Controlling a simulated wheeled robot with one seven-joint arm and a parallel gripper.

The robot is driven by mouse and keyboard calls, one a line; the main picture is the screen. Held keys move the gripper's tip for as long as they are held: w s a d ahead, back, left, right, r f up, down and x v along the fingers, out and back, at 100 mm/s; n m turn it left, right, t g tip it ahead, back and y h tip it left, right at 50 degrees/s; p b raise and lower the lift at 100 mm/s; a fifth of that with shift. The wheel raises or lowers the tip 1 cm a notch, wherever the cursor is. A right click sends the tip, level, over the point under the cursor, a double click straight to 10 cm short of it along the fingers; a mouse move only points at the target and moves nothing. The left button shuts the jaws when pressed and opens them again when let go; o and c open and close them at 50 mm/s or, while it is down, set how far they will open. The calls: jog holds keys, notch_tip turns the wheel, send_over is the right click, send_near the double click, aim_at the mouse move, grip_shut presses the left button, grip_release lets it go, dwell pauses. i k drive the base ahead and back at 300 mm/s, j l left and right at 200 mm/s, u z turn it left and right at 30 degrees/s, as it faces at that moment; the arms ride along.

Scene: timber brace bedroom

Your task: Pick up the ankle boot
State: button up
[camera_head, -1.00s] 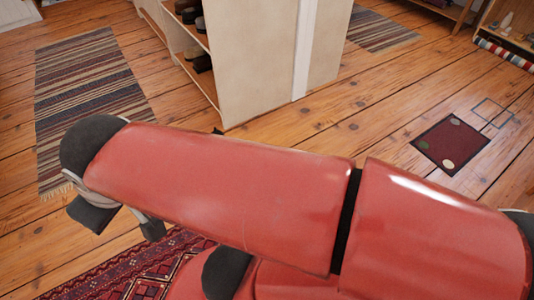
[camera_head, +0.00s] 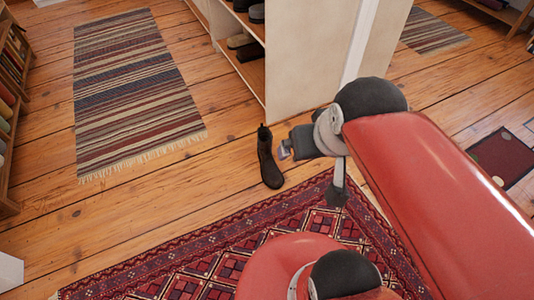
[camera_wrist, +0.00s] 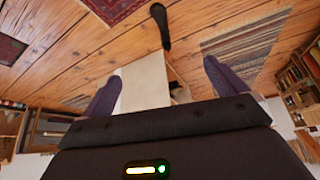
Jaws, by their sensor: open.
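A dark ankle boot (camera_head: 267,158) stands on the wooden floor in the head view, its shaft up and its toe toward the bottom of the picture. It lies between the striped rug and the red patterned rug. My gripper (camera_head: 311,172) is just right of the boot in the head view, apart from it and empty. In the wrist view the boot (camera_wrist: 161,24) shows at the top middle, beyond the two dark fingers of my open gripper (camera_wrist: 160,82).
A pale shelf unit (camera_head: 312,60) with shoes on its shelves (camera_head: 243,42) stands behind the boot. A striped rug (camera_head: 132,85) lies at left, a red patterned rug (camera_head: 215,252) in front. A bookcase (camera_head: 10,110) edges the far left. Bare floor surrounds the boot.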

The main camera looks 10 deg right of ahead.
aim_at(272, 177)
jog(key=j+z, duration=0.1)
jog(key=z, duration=0.3)
jog(key=i+j+z, duration=0.1)
jog(key=z, duration=0.3)
jog(key=j+z, duration=0.15)
jog(key=z, duration=0.25)
jog(key=i+j+z, duration=0.1)
jog(key=z, duration=0.3)
jog(key=j+z, duration=0.15)
jog(key=j, duration=0.35)
jog(key=j+z, duration=0.2)
jog(key=j, duration=0.3)
jog(key=j+z, duration=0.15)
jog(key=j, duration=0.35)
jog(key=k+j+z, duration=0.2)
jog(key=j, duration=0.25)
jog(key=j+z, duration=0.15)
jog(key=j, duration=0.65)
jog(key=k+j, duration=0.15)
jog(key=j, duration=0.15)
